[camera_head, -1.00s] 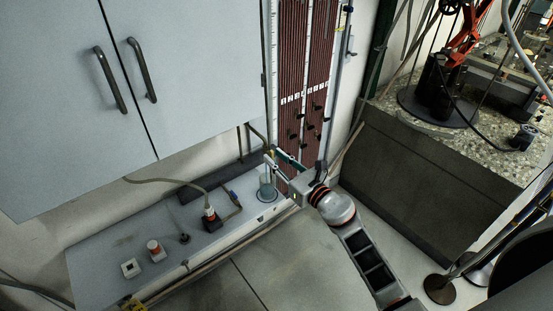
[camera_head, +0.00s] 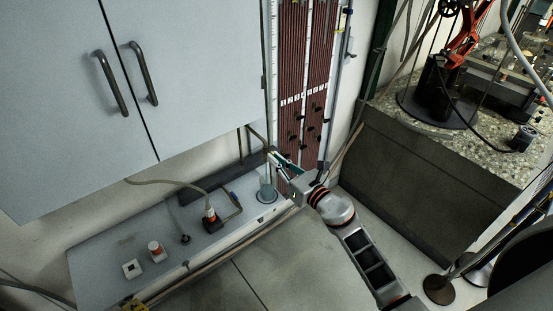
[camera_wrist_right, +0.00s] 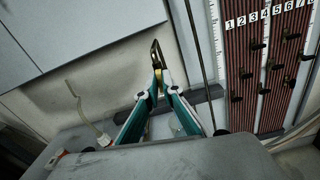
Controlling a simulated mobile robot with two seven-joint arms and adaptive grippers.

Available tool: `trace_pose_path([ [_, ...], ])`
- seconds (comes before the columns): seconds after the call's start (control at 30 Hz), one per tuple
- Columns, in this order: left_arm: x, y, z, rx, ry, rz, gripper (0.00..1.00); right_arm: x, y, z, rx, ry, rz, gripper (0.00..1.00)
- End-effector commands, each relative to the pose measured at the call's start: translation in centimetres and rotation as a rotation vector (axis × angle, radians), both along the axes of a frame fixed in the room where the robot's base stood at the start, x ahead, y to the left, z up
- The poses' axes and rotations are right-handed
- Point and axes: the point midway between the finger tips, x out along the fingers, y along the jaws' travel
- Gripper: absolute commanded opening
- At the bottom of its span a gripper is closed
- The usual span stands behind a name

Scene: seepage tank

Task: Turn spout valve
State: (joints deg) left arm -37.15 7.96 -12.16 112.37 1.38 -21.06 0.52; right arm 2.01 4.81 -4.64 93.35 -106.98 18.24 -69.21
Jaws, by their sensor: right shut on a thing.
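The spout (camera_wrist_right: 156,52), a dark pipe end with a brass tint, comes down from under the white cabinet in the right wrist view. A small yellowish piece, seemingly its valve, sits at the fingertips, mostly hidden by them. My right gripper (camera_wrist_right: 157,88) has green and white fingers that converge on this piece and are shut on it. In the head view the right gripper (camera_head: 275,158) is at the spout pipe, above a clear beaker (camera_head: 266,190) on the grey bench. The valve is too small to make out there. My left gripper is not in view.
The white cabinet (camera_head: 70,90) hangs over the bench (camera_head: 100,255), close left of the right gripper. A red manometer board (camera_head: 305,80) stands just behind it. A stone-topped block (camera_head: 420,170) stands right.

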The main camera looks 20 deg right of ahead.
Motion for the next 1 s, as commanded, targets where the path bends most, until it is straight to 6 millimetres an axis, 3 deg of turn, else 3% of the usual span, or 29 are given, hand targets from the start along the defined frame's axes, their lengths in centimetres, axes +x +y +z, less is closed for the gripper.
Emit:
trace_pose_path([
  [0.53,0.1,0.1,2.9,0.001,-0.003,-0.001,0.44,0.0,-0.2,-0.1,0.463,0.172,0.000,0.00],
  [1.0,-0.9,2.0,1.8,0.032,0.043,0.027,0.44,0.0,-0.3,-0.3,0.883,0.325,-0.001,0.00],
])
